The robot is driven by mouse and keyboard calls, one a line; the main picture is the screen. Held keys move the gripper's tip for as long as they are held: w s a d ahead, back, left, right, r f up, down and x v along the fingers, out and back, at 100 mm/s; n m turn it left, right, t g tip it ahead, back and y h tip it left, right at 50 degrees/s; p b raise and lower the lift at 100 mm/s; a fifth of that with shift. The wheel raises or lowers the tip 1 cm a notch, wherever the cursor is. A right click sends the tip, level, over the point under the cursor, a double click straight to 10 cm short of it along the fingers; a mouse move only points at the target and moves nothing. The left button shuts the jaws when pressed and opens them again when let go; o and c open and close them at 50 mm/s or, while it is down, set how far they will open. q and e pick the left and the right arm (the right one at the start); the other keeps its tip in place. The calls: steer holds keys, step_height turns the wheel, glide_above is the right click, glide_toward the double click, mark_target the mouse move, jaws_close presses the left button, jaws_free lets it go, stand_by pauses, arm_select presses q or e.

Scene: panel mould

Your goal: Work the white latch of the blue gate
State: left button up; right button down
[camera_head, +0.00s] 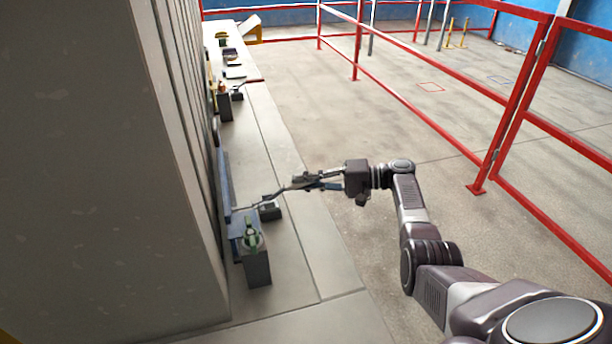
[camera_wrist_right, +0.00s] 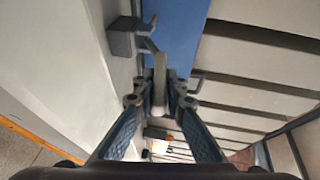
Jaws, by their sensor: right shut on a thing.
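The blue gate (camera_head: 223,182) is a narrow upright panel by the grey wall in the head view. It fills the top middle of the right wrist view (camera_wrist_right: 182,32). My right gripper (camera_head: 296,184) reaches in from the right, level with the gate. In the right wrist view, a pale grey-white bar (camera_wrist_right: 159,82), apparently the latch, stands between my right fingertips, which are shut on it in front of the gate. In the head view a thin grey rod runs from my fingertips toward the gate. The latch's exact position is hard to tell. My left gripper is out of view.
A dark block (camera_head: 268,209) stands beside the gate; a dark grey bracket (camera_wrist_right: 124,38) is close to my fingers. A grey box with a green top (camera_head: 256,265) stands nearer. A red railing (camera_head: 430,125) borders the open floor at right.

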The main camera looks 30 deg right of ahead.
steer(key=f+b, duration=0.1)
steer(key=y+b, duration=0.1)
steer(key=shift+d+f+m+t+b, duration=0.2)
steer(key=shift+f+m+t+b, duration=0.1)
steer(key=shift+f+t, duration=0.1)
steer(key=shift+b, duration=0.55)
steer(key=shift+s+y, duration=0.1)
steer(key=shift+y, duration=0.2)
steer(key=c, duration=2)
jaws_free()
steer(key=shift+o, duration=0.2)
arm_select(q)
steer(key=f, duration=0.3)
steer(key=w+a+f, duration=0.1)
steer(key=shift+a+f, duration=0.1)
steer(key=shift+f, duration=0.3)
arm_select(e)
steer(key=v, duration=1.2)
